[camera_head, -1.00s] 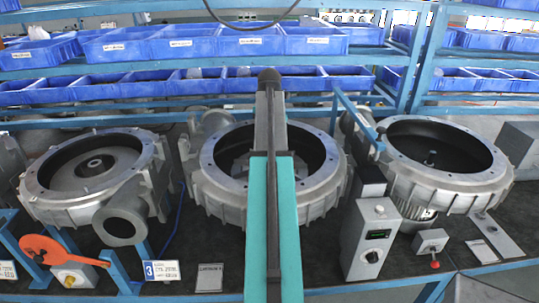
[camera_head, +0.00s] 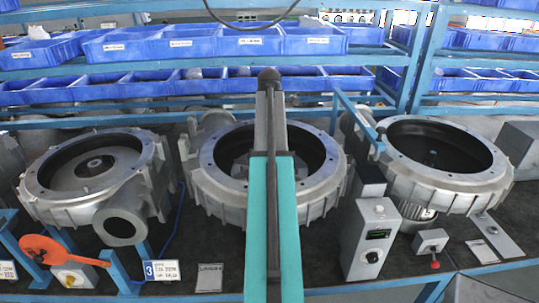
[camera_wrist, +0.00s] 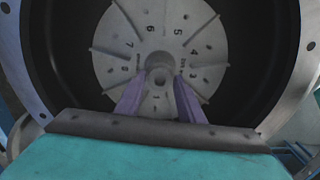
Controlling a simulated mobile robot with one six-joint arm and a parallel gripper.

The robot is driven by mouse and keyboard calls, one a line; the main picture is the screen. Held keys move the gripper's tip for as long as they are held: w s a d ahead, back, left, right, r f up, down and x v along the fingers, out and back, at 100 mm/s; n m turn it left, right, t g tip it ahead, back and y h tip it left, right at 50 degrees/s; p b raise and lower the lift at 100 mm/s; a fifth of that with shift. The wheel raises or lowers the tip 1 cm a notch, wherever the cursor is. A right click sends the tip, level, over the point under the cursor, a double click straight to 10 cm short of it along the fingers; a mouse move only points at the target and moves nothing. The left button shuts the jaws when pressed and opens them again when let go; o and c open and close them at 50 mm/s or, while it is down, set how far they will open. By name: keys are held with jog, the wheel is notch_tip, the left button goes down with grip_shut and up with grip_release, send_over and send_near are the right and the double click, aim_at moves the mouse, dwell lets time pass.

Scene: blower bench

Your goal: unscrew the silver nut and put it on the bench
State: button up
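In the wrist view, my gripper (camera_wrist: 160,82) points into a round housing at a pale grey numbered disc (camera_wrist: 205,48). Its two purple fingers stand apart, one on each side of the disc's hub. A small silver round piece, apparently the nut (camera_wrist: 160,77), shows between the fingertips at the hub. I see no clear contact between it and the fingers, and its depth is hard to judge. In the head view, my arm covers the centre of the middle blower housing (camera_head: 222,187), so the nut and gripper are hidden there.
Other open housings stand left (camera_head: 62,207) and right (camera_head: 455,192) on the dark bench (camera_head: 330,262). A grey control box (camera_head: 368,240) stands right of my arm. An orange paddle-shaped tool (camera_head: 50,250) is at lower left. Blue bins (camera_head: 180,50) line the shelves behind.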

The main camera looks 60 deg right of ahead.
jog(key=m, duration=0.5)
jog(key=shift+m, duration=3.4)
jog(key=c, duration=0.8)
jog(key=shift+n, duration=0.3)
